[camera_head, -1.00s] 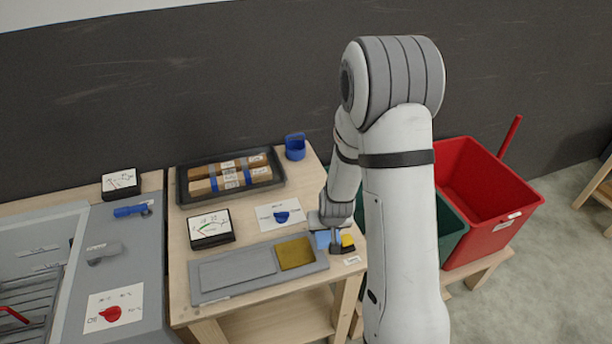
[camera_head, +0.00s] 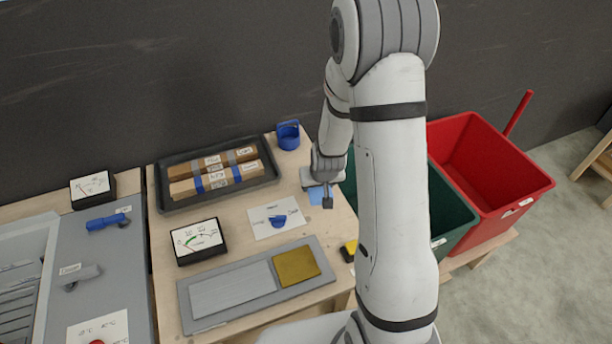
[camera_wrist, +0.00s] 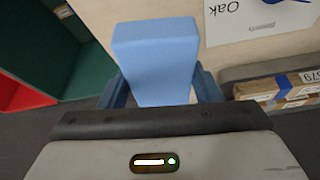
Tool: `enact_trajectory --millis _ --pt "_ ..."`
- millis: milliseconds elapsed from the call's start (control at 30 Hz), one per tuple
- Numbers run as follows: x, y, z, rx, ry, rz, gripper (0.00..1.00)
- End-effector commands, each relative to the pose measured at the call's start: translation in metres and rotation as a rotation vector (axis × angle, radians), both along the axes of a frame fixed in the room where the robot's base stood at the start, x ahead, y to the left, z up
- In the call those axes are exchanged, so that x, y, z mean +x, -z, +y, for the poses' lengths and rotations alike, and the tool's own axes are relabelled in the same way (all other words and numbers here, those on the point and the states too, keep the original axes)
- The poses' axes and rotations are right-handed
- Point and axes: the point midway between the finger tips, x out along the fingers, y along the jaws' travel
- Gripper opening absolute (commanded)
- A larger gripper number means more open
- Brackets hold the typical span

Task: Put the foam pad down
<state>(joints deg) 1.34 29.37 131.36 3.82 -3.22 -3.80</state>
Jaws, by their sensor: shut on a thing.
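The foam pad is a light blue block. In the wrist view the foam pad (camera_wrist: 155,60) sits between the two dark blue fingers of my gripper (camera_wrist: 160,92), which is shut on it. In the head view my gripper (camera_head: 326,190) is over the right side of the wooden table (camera_head: 237,228), and a small part of the pad (camera_head: 316,196) shows beside it. The arm hides some of the table's right edge. I cannot tell whether the pad touches the table top.
A grey tray (camera_head: 230,290) with a gold pad (camera_head: 296,266) lies in front. A black tray of labelled wooden bars (camera_head: 215,172), a blue cup (camera_head: 288,135), a meter (camera_head: 198,241) and a card with a blue knob (camera_head: 278,219) are near. Green (camera_head: 447,216) and red (camera_head: 490,160) bins stand right.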

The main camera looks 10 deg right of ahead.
Motion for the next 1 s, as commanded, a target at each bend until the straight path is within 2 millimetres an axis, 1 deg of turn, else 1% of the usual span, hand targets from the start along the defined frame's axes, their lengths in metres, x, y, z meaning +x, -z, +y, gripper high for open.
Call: enact_trajectory --millis 33,167,300,500,733,900,1000 --pt "0.007 0.008 0.001 -0.001 -0.007 -0.004 0.29" --pt "0.027 0.011 0.003 -0.01 -0.034 -0.005 0.29" --pt "0.048 0.007 0.006 -0.014 -0.069 -0.002 0.29" --pt "0.072 -0.005 0.008 -0.013 -0.117 -0.002 0.29" --pt "0.088 -0.026 0.01 -0.005 -0.174 -0.002 0.29" --pt "0.091 -0.04 0.012 0.001 -0.205 -0.002 0.29" --pt "0.091 -0.044 0.013 0.003 -0.214 0.0 0.29"
